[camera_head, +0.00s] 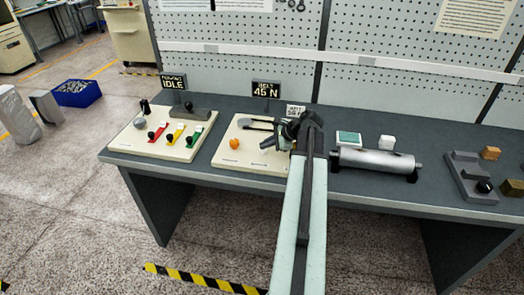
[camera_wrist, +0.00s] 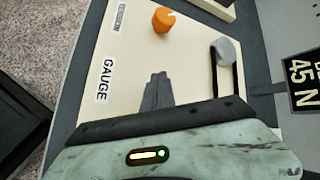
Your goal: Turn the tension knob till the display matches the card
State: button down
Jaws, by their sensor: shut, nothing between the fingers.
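The orange tension knob (camera_head: 235,144) stands on the cream panel (camera_head: 222,159) and shows at the top of the wrist view (camera_wrist: 163,19), with a pale mark on its top. My gripper (camera_wrist: 157,77) is shut and empty over the panel, its fingertips apart from the knob; in the head view it is right of the knob (camera_head: 264,145). The display (camera_head: 266,90) behind the panel reads BELT 45 N. The card (camera_head: 295,111) is a small white sign partly hidden by my arm; its number begins with 5, the rest unclear.
A belt runs around a grey pulley (camera_wrist: 224,52) beside the knob. A neighbouring panel (camera_head: 150,150) with coloured levers and an IDLE display (camera_head: 173,82) stands to the left. A metal roller (camera_head: 374,163) lies to the right of my arm.

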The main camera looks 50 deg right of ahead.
aim_at(265, 150)
jog(key=shift+r, duration=0.15)
jog(key=shift+r+p, duration=0.75)
jog(key=shift+p, duration=0.15)
notch_tip(265, 150, up, 5)
jog(key=p, duration=0.5)
jog(key=shift+w, duration=0.1)
